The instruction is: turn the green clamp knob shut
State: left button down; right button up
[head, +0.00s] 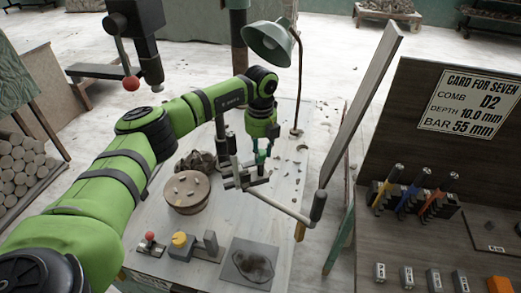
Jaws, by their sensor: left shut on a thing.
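My left arm reaches in from the left, and its gripper (261,158) points down at a grey metal fixture (232,172) on the pale table. A small green knob (268,149) shows between and beside the fingers, and the gripper is shut on it. The fingers and the wrist partly hide the knob, so how far it is turned cannot be told. A long bar with a black handle (318,206) runs from the fixture to the right. My right gripper is not in view.
A yellow knob (180,240) and a red knob (150,236) sit at the table's front, beside a dark slab (250,264). A lamp (269,43) rises behind. A card board (469,101) and tool racks stand right.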

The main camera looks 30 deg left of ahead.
aim_at(261, 152)
pick_arm(q)
jog(key=shift+d, duration=0.1)
jog(key=c, duration=0.9)
grip_release()
notch_tip(261, 152, up, 12)
